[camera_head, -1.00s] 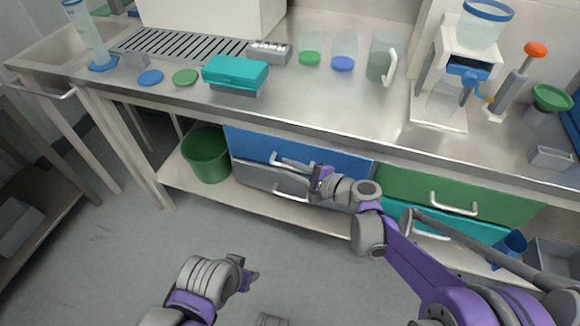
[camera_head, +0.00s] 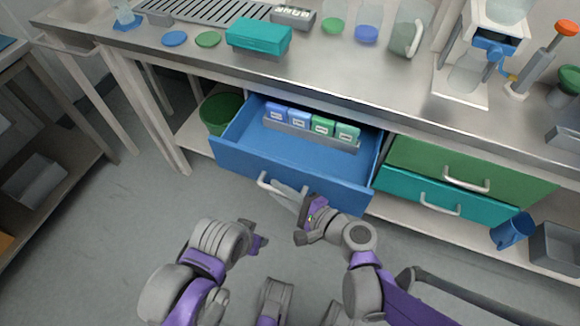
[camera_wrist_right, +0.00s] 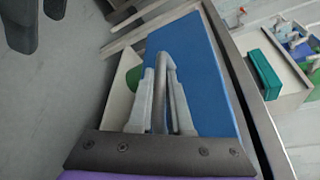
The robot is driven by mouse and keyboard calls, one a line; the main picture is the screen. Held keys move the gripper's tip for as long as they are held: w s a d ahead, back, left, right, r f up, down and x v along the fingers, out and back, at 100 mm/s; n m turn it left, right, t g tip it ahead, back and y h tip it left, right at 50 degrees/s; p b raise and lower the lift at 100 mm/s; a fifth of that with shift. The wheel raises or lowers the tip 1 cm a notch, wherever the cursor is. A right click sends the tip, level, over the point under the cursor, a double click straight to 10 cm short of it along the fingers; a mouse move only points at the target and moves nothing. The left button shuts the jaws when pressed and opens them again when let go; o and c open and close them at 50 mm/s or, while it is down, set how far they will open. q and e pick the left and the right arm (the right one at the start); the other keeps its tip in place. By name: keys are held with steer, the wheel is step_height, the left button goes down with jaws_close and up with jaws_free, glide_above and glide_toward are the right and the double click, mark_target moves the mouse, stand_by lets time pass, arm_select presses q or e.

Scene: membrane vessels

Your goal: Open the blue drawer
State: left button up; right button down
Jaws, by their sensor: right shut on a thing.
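The blue drawer (camera_head: 290,172) is pulled well out from under the steel bench in the head view. Inside it stands a grey rack (camera_head: 310,142) with several blue and green labelled boxes. My right gripper (camera_head: 284,194) is at the drawer's pale bar handle (camera_head: 265,183). In the right wrist view the fingers (camera_wrist_right: 162,100) are shut on the handle, and the blue front (camera_wrist_right: 205,80) is close behind it. My left gripper (camera_head: 258,240) is apart from the drawer, low in the head view; its finger opening is not clear.
A green drawer (camera_head: 465,170) and a teal drawer (camera_head: 435,194) are closed to the right. A green bin (camera_head: 217,114) stands on the lower shelf at left. A teal box (camera_head: 258,36) sits on the bench. The floor in front is clear.

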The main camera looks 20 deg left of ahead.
steer(key=s, duration=0.7)
steer(key=shift+s+a, duration=0.1)
steer(key=c, duration=0.8)
jaws_free()
steer(key=shift+c, duration=0.2)
steer(key=p+v, duration=0.2)
steer(key=v, duration=0.8)
steer(key=shift+d, duration=0.35)
steer(key=shift+s+r, duration=0.1)
